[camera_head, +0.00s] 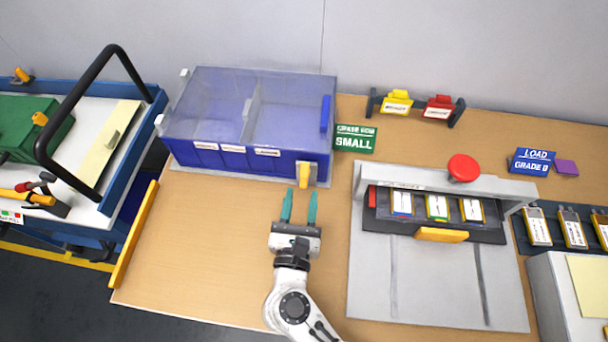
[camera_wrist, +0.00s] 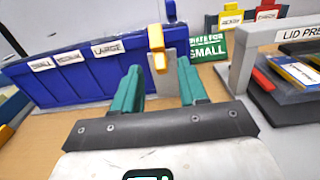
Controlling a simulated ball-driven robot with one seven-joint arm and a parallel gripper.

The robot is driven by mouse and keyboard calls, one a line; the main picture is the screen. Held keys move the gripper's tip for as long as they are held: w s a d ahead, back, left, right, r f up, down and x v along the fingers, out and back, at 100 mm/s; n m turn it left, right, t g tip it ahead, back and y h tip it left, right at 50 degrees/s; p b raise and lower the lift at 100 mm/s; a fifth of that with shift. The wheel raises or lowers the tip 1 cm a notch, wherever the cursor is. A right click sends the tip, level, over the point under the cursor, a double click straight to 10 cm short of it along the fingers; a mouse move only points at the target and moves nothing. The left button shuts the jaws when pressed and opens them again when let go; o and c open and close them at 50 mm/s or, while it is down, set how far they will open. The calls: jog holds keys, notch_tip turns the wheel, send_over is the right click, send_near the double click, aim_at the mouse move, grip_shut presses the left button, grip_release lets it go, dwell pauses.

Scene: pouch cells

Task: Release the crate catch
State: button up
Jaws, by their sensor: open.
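The blue crate (camera_head: 230,161) with a clear, closed lid (camera_head: 290,100) stands on the table at the back left. Its yellow catch (camera_head: 304,175) is upright at the right end of the crate's front, in front of a grey block. The catch also shows in the wrist view (camera_wrist: 157,48). My gripper (camera_head: 299,206) is open and empty. Its teal fingers point toward the catch, a little in front of it. In the wrist view my fingers (camera_wrist: 160,85) stand either side of the catch's line, apart from it.
A green SMALL sign (camera_head: 355,139) stands right of the crate. A grey press (camera_head: 440,185) with a red knob (camera_head: 463,167) and yellow handle is at right. Yellow and red tags (camera_head: 397,102) are behind. A cart (camera_head: 85,150) stands left. Bare table (camera_head: 200,240) lies left of my arm.

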aim_at(303, 185)
jog(key=shift+w+d+p, duration=0.1)
jog(key=shift+w+p, duration=0.25)
jog(key=shift+w, duration=2.15)
jog(key=shift+c, duration=0.3)
grip_shut()
